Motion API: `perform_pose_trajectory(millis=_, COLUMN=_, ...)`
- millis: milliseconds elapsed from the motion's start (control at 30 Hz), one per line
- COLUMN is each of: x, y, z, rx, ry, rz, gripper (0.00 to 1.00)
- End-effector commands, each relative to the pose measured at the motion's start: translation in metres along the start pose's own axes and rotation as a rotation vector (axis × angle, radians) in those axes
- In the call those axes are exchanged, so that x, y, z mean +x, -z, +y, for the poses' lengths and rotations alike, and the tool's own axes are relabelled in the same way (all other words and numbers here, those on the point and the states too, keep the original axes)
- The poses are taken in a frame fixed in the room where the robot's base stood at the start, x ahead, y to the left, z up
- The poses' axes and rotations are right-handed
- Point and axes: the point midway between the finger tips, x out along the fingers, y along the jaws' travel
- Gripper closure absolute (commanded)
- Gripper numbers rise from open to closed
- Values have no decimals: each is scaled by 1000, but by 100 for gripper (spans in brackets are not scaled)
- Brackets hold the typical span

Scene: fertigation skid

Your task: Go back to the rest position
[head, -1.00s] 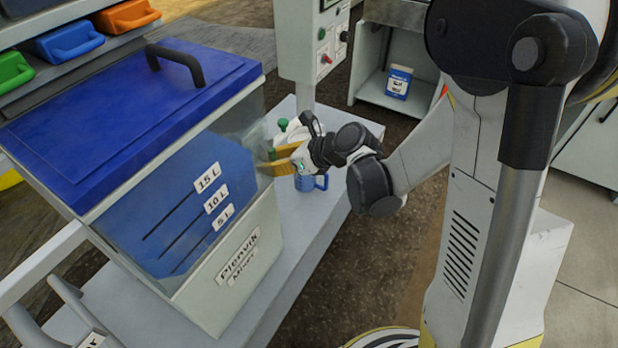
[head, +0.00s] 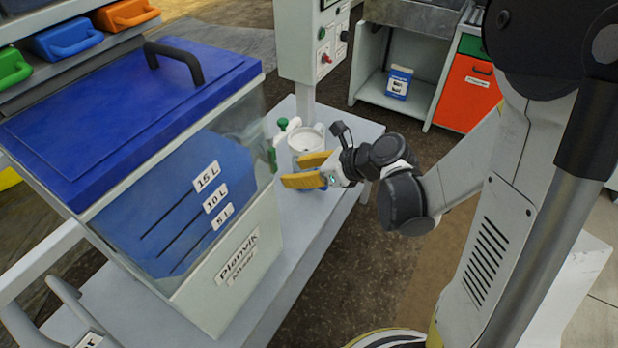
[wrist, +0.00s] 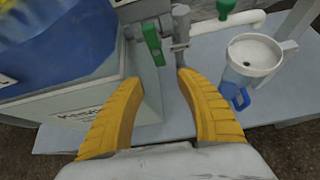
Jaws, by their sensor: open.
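My gripper (head: 303,172) is open, its two yellow fingers apart with nothing between them. It is in front of the right side of the mixer tank (head: 255,225), above the grey bench. In the wrist view the fingers (wrist: 158,110) point towards a small metal tap (wrist: 180,40) and a green lever (wrist: 153,44) on the tank's side. A jug (wrist: 252,62) with a blue handle stands on the bench to the right of the fingers. In the head view the jug (head: 303,139) is partly hidden behind my gripper.
The tank has a closed blue lid (head: 120,110) with a black handle. A control box (head: 312,45) on a post stands behind the bench (head: 362,140). A shelf (head: 30,90) with coloured bins is at the upper left. An orange cabinet (head: 466,95) stands behind my arm.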

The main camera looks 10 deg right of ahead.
Motion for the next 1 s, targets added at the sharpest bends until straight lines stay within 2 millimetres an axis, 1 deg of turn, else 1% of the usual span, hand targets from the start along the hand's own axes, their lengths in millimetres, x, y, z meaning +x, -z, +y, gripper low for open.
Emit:
perform_pose_trajectory(millis=300, x=-1, y=-1, z=0, rx=-16, ry=2, rz=4, gripper=57)
perform_pose_trajectory(millis=367, x=-3, y=-2, z=1, rx=-60, ry=8, rz=17, gripper=57)
perform_pose_trajectory(millis=467, x=-13, y=-5, z=6, rx=-225, ry=24, rz=65, gripper=57)
perform_pose_trajectory(millis=567, x=-32, y=-7, z=13, rx=-519, ry=39, rz=153, gripper=57)
perform_pose_trajectory(millis=600, x=-42, y=-8, z=17, rx=-660, ry=40, rz=196, gripper=57)
perform_pose_trajectory(millis=767, x=-84, y=-5, z=30, rx=-1224, ry=0, rz=378, gripper=57)
perform_pose_trajectory(millis=800, x=-96, y=-4, z=34, rx=-1364, ry=-20, rz=424, gripper=57)
perform_pose_trajectory(millis=867, x=-113, y=-1, z=39, rx=-1573, ry=-61, rz=494, gripper=57)
perform_pose_trajectory(millis=900, x=-124, y=1, z=42, rx=-1708, ry=-94, rz=539, gripper=57)
perform_pose_trajectory(millis=1000, x=-150, y=7, z=49, rx=-2013, ry=-187, rz=644, gripper=57)
